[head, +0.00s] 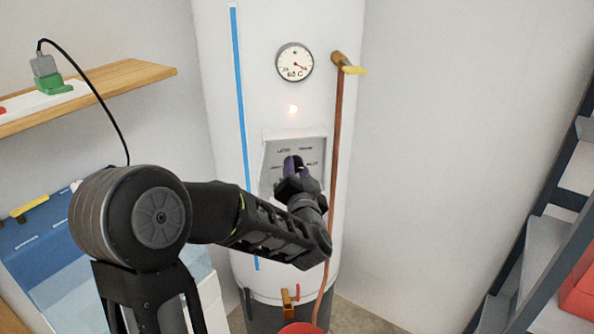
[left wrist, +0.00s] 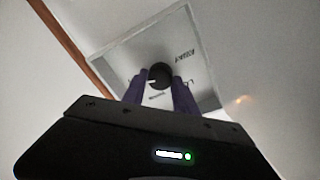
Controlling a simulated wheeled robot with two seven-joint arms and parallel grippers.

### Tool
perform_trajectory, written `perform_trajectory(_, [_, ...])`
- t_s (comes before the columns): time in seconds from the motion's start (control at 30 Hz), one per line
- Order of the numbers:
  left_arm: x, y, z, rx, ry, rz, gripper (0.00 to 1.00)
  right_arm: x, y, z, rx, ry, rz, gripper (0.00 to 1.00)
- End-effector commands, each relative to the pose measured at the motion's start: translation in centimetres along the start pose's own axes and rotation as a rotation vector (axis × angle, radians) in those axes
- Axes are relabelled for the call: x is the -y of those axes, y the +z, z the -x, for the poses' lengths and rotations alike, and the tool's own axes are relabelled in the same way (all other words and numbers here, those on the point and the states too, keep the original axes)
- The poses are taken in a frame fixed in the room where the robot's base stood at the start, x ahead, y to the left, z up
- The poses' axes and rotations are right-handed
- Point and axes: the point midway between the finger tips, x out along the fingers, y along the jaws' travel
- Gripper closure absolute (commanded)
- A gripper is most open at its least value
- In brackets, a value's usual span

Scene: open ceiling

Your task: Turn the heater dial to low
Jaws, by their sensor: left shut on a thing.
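The white water heater (head: 285,85) stands upright against the wall. Its grey control panel (head: 272,148) carries small labels that I cannot read reliably. The dial is a round black knob (left wrist: 159,73) with a white mark, seen in the left wrist view at the panel's middle. The mark points left in that view. My left gripper (head: 297,166), with purple fingers, is at the panel in the head view and hides most of the dial there. In the left wrist view its fingers (left wrist: 160,79) are on both sides of the knob, shut on it. My right gripper is out of view.
A wooden shelf (head: 125,75) is left, dark shelving (head: 545,220) right.

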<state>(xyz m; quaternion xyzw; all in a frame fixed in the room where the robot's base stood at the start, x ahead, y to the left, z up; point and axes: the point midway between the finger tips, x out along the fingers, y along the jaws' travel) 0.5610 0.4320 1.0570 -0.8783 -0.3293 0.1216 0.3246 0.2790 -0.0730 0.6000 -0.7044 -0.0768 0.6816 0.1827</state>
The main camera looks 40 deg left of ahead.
Motion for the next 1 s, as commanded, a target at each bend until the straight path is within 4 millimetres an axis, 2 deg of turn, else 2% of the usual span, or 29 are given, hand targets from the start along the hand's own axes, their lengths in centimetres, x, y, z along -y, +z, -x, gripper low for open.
perform_trajectory(0.03, [0.0, 0.0, 0.0, 0.0, 0.001, 0.0, 0.74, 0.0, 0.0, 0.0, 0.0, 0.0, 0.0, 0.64])
perform_trajectory(0.37, [0.0, 0.0, 0.0, 0.0, 0.001, 0.0, 1.0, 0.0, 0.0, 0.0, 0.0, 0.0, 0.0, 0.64])
perform_trajectory(0.73, [-0.1, 0.1, 0.0, -0.003, -0.001, 0.026, 1.0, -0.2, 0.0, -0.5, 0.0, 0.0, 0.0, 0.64])
perform_trajectory(1.0, [-0.3, 0.3, 0.0, -0.01, -0.007, 0.143, 1.0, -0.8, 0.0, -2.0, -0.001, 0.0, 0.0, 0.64])
